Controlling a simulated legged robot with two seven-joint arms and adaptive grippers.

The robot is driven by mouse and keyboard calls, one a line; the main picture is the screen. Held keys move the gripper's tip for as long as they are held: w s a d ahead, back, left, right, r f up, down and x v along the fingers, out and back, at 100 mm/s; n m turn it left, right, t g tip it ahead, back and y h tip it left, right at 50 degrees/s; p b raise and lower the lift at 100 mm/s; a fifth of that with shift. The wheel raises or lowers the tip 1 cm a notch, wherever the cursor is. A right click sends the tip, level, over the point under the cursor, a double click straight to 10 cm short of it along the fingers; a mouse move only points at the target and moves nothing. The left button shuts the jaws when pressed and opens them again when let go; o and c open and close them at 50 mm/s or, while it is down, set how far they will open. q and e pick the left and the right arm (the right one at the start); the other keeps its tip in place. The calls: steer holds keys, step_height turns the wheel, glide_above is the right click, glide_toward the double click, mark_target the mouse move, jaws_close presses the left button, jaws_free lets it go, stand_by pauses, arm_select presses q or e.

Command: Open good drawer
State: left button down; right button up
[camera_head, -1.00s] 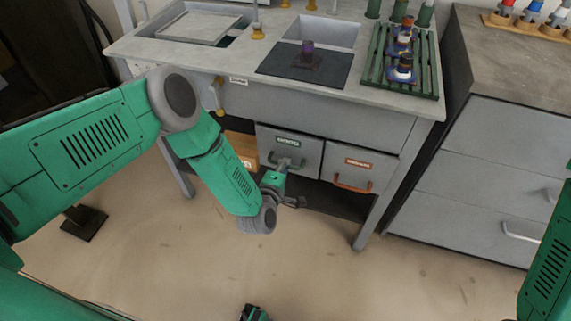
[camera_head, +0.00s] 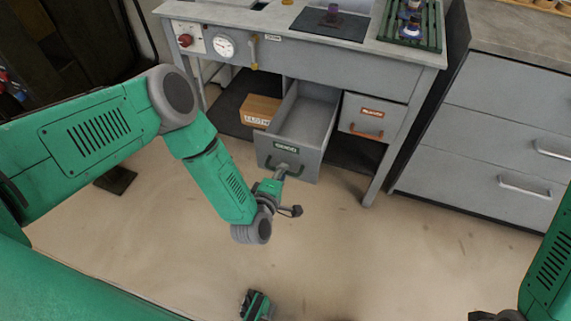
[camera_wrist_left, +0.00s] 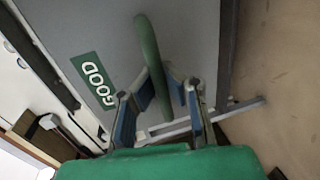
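The good drawer (camera_head: 285,150), grey with a green GOOD label, is pulled well out of the workbench, and its inside looks empty. Its green handle (camera_wrist_left: 148,50) shows in the left wrist view beside the label. My left gripper (camera_head: 284,174) is at the drawer front in the head view. In the wrist view its fingers lie on both sides of the handle and close on it; the exact contact is partly hidden. A dark part at the bottom right edge (camera_head: 495,315) seems to be of my right gripper, mostly cut off.
A shut drawer (camera_head: 372,115) with an orange label and handle is right of the open one. A cardboard box (camera_head: 262,110) stands left of it under the workbench (camera_head: 330,60). A grey cabinet (camera_head: 495,130) is at the right.

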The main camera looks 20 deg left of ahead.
arm_select(q)
steer(key=shift+s+a+f, duration=0.15)
steer(key=shift+s, duration=0.65)
steer(key=c, duration=1.6)
jaws_free()
steer(key=shift+w, duration=0.1)
steer(key=v, duration=1.2)
